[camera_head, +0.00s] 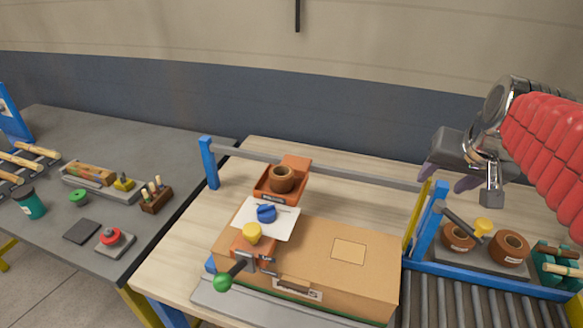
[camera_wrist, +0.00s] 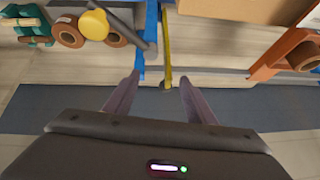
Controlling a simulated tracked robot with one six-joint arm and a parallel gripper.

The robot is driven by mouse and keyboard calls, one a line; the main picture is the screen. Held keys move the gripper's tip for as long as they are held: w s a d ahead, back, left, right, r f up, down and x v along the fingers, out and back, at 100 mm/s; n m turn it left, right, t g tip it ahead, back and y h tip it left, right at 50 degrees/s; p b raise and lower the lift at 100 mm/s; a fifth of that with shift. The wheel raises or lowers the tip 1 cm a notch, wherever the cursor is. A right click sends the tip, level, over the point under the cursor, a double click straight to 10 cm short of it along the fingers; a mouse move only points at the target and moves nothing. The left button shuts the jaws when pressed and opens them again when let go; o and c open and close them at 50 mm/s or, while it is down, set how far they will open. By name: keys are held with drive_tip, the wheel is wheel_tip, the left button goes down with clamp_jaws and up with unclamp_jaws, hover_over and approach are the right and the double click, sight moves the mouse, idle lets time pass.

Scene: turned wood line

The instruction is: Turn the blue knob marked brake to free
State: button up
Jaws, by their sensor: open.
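The blue knob (camera_head: 266,213) sits on a white plate (camera_head: 284,222) at the middle of the head view, in front of an orange tray. I cannot read its marks or tell which way it is set. It does not show in the wrist view. My gripper (camera_head: 461,183) is up at the right of the head view, well apart from the knob. In the wrist view my gripper (camera_wrist: 158,92) has its two fingers spread with nothing between them.
A yellow knob (camera_head: 252,232) and a green-balled lever (camera_head: 223,281) are close in front of the blue knob. A cardboard-coloured box (camera_head: 335,262) lies to its right. A grey rail (camera_head: 330,172) on blue posts runs behind. Wooden rings (camera_head: 509,248) sit right, by rollers.

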drive_tip(key=s+a+f+n, duration=0.1)
drive_tip(key=s+a+f, duration=0.1)
drive_tip(key=s, duration=0.3)
drive_tip(key=s+a+f+n, duration=0.1)
drive_tip(key=s+a+f, duration=0.2)
drive_tip(key=s+a, duration=0.1)
drive_tip(key=s+a+f+n, duration=0.1)
drive_tip(key=s+a+f, duration=0.2)
drive_tip(key=s, duration=0.3)
drive_tip(key=shift+s+a+g+y, duration=0.35)
drive_tip(key=shift+a+g+y, duration=0.05)
drive_tip(key=shift+a, duration=0.15)
drive_tip(key=shift+s+a+f+n, duration=0.15)
drive_tip(key=shift+s+f+n, duration=0.15)
drive_tip(key=shift+s+n, duration=0.1)
drive_tip(key=shift+c, duration=0.5)
